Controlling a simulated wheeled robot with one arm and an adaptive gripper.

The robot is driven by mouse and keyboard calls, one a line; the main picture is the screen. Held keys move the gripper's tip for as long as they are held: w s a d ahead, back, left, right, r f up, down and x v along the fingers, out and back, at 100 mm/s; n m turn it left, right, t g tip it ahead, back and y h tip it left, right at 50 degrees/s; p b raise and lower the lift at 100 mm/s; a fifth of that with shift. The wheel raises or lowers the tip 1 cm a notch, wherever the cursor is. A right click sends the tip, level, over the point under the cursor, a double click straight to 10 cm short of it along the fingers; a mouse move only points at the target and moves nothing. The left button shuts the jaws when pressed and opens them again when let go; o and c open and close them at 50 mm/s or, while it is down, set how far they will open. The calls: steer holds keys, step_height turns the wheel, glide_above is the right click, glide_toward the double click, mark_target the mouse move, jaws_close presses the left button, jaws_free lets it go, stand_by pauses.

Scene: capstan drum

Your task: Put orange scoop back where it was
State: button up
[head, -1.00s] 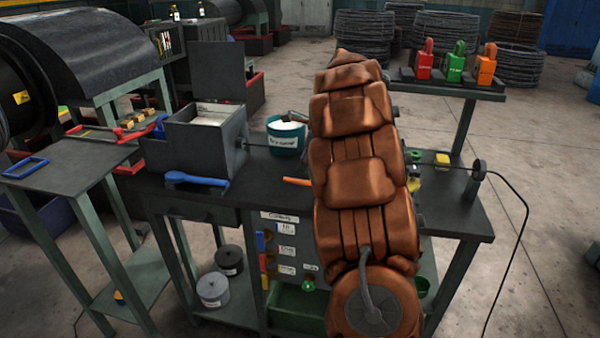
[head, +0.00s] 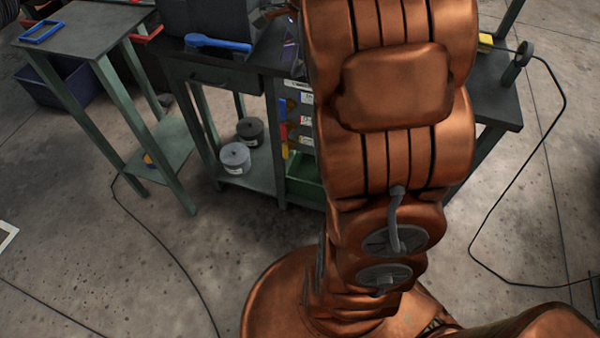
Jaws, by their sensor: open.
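My arm covers the middle of the head view. A small dark part of my gripper (head: 291,55) shows at the arm's left edge, by the front edge of the workbench (head: 267,62); it is open, and most of it is hidden behind the arm. The orange scoop is not visible now; the part of the bench where an orange handle lay earlier is behind my arm. A blue scoop (head: 218,43) lies on the bench to the left of the gripper.
A side table (head: 90,30) with a blue frame (head: 41,31) stands at the left. Grey spools (head: 235,158) and a green bin (head: 304,185) sit below the bench. Black cables (head: 560,110) lie right and left; open floor lies in front.

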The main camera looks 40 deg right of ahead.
steer(key=s+a+f+n+g, duration=0.2)
steer(key=s+a+f+n, duration=0.1)
steer(key=s+a+n, duration=0.9)
steer(key=s+a+f+n+g, duration=0.1)
steer(key=s+a+f+n, duration=0.1)
steer(key=s, duration=0.5)
steer(key=s+a+f+n+g+h, duration=0.1)
steer(key=s+a+f+n, duration=0.1)
steer(key=s+a+n, duration=0.2)
steer(key=s+n, duration=0.1)
steer(key=s, duration=0.2)
steer(key=shift+s, duration=0.2)
